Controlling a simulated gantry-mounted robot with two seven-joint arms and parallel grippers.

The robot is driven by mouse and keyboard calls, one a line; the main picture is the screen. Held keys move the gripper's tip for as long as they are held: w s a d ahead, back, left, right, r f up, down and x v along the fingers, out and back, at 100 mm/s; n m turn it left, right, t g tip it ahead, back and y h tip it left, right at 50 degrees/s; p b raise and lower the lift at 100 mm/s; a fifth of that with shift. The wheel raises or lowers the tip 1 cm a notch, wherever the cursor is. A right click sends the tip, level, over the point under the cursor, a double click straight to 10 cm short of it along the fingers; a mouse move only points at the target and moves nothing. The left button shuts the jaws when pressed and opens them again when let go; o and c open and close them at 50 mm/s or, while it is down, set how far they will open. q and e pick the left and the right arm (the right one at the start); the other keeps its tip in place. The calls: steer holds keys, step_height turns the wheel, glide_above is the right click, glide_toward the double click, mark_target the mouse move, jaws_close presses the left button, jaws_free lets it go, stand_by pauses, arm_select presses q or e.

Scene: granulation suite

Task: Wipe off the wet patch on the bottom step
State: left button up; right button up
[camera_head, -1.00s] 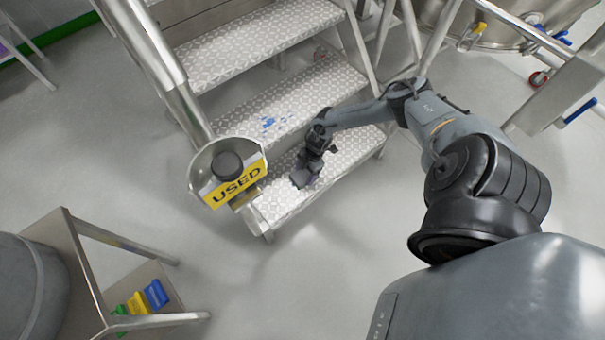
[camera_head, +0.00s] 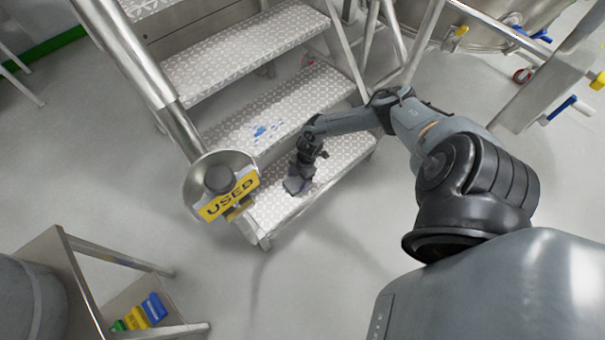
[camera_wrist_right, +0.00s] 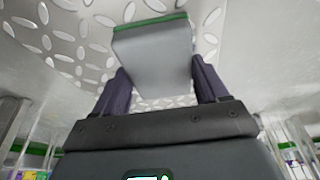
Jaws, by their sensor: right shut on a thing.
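The bottom step (camera_head: 341,156) of the metal stairs has a patterned tread. My right gripper (camera_head: 299,169) is over its middle, shut on a grey block (camera_head: 294,186). In the right wrist view, the grey block (camera_wrist_right: 153,62) has a green far edge and sits between the two dark fingers of the gripper (camera_wrist_right: 160,85). The patterned tread shows just beyond it; I cannot tell whether the block touches it. No wet patch stands out clearly on the bottom step; the block and arm hide part of it. My left gripper is out of view.
Blue marks (camera_head: 266,131) lie on the step above. A low metal rack (camera_head: 110,245) holds coloured items at lower left. The front floor is clear.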

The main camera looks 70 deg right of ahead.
mark_target(289, 187)
steer(key=shift+w+a, duration=0.25)
steer(key=shift+a, duration=0.3)
steer(key=shift+w+a, duration=0.15)
steer(key=shift+a, duration=0.15)
steer(key=shift+w+a+p, duration=0.25)
steer(key=shift+w+a, duration=0.1)
steer(key=shift+a, duration=0.25)
steer(key=shift+w+a+p, duration=0.25)
steer(key=shift+w+a, duration=0.1)
steer(key=shift+a, duration=0.25)
steer(key=shift+w+a, duration=0.1)
steer(key=shift+w, duration=0.05)
steer(key=shift+s+d, duration=0.2)
steer(key=shift+d, duration=0.2)
steer(key=shift+s+d, duration=0.4)
steer(key=shift+d, duration=0.4)
steer(key=shift+s+d, duration=0.4)
steer(key=shift+d, duration=0.35)
